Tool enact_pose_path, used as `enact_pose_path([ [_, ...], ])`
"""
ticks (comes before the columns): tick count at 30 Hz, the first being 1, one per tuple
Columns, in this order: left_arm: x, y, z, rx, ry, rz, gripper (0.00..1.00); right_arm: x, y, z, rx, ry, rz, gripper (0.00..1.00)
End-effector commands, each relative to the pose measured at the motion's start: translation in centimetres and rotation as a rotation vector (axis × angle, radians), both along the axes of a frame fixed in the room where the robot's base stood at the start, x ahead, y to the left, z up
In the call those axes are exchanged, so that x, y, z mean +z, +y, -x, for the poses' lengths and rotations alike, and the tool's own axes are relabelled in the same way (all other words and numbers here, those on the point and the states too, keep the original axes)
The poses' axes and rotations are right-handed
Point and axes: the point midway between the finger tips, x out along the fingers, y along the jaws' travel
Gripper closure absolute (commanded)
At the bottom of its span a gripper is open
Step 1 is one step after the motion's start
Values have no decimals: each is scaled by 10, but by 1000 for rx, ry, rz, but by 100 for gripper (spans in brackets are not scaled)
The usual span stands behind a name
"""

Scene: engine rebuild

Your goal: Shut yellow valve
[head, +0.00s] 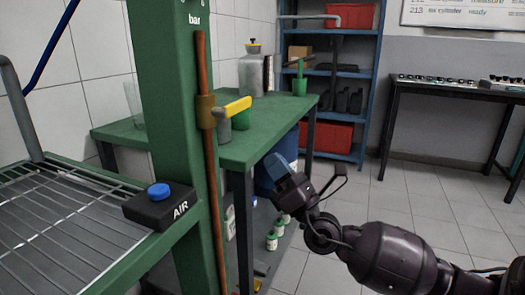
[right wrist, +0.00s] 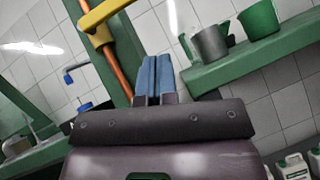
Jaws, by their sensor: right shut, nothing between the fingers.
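The yellow valve has a yellow lever (head: 234,108) on a brass body (head: 206,112), fitted to an upright copper pipe (head: 212,190) beside a green post. The lever sticks out to the right, across the pipe and tilted slightly up. It also shows at the top left of the right wrist view (right wrist: 104,13). My right gripper (head: 276,164), with blue fingertips, is shut and empty, below and to the right of the lever and apart from it. The fingertips (right wrist: 157,74) are together in the right wrist view. My left gripper is not in view.
A wire rack (head: 60,225) and a black AIR box with a blue button (head: 159,200) are at left. Bottles (head: 272,241) stand under the bench.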

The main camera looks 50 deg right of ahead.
Motion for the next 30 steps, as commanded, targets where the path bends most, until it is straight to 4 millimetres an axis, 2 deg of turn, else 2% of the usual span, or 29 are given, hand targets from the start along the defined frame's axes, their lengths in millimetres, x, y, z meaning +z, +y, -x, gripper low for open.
enact_pose_path([
  [3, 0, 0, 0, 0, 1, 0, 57, -12, -4, 11, 0, 3, 1, 100],
  [9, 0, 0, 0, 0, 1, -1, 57, -22, -7, 20, 0, 1, 0, 100],
  [30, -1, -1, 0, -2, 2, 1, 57, -23, -8, 22, 1, -1, 0, 100],
])
